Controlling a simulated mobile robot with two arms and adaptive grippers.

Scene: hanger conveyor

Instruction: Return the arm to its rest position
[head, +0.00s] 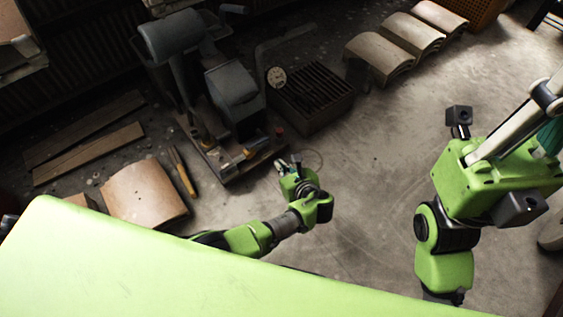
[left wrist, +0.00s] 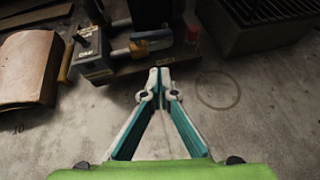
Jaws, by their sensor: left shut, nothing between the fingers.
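My left gripper (head: 287,163) shows in the middle of the head view, low over the bare floor, beside the dark machine. In the left wrist view its two white and teal fingers (left wrist: 160,76) meet at the tips, with nothing between them. My right gripper (head: 545,110) is at the right edge of the head view. Its green body and part of its pale, teal-lined fingers show, but the picture edge cuts off the rest, so whether it is open is unclear.
A dark machine (head: 232,95) and a slatted metal box (head: 312,98) stand on the floor beyond my left gripper. Curved tiles (head: 382,60) lie at the back, and another tile (head: 143,193) and planks (head: 88,152) at left. Floor between my arms is clear.

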